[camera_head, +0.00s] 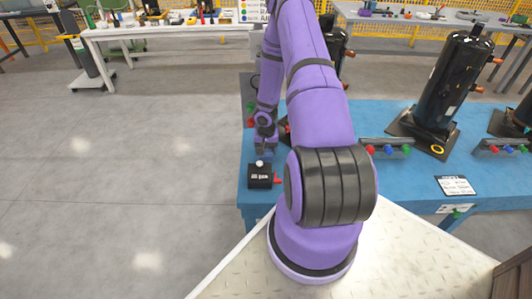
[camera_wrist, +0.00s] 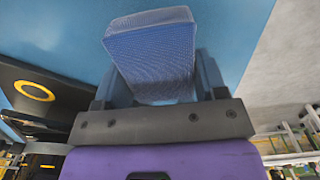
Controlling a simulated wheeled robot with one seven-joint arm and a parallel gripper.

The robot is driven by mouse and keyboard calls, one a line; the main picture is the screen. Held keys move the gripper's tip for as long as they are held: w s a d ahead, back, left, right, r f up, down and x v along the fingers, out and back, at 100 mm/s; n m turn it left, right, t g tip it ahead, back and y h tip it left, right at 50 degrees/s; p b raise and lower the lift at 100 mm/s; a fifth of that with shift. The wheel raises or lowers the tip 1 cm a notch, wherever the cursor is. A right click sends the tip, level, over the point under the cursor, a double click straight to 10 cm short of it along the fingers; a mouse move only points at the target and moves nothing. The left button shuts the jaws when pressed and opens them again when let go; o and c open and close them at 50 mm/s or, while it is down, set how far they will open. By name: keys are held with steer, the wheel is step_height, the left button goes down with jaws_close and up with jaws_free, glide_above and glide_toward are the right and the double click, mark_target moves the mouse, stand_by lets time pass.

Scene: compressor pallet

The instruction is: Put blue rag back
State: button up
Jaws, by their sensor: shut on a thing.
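The blue rag (camera_wrist: 152,58) is a folded block with a woven texture. In the wrist view it sits between the two fingers of my gripper (camera_wrist: 155,88), which is shut on it. In the head view my gripper (camera_head: 265,146) is over the left end of the blue table (camera_head: 400,118), just behind a small black box (camera_head: 260,182). I cannot make out the rag in the head view; my gripper and arm cover that spot.
A black compressor (camera_head: 452,80) stands on the table to the right, with red, blue and green caps (camera_head: 388,149) before it. A label card (camera_head: 455,185) lies near the front edge. Another compressor is partly behind my arm. Open floor (camera_head: 130,180) lies left.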

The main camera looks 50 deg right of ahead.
steer(key=shift+f, duration=0.9)
steer(key=o, duration=0.9)
steer(key=shift+c, duration=0.2)
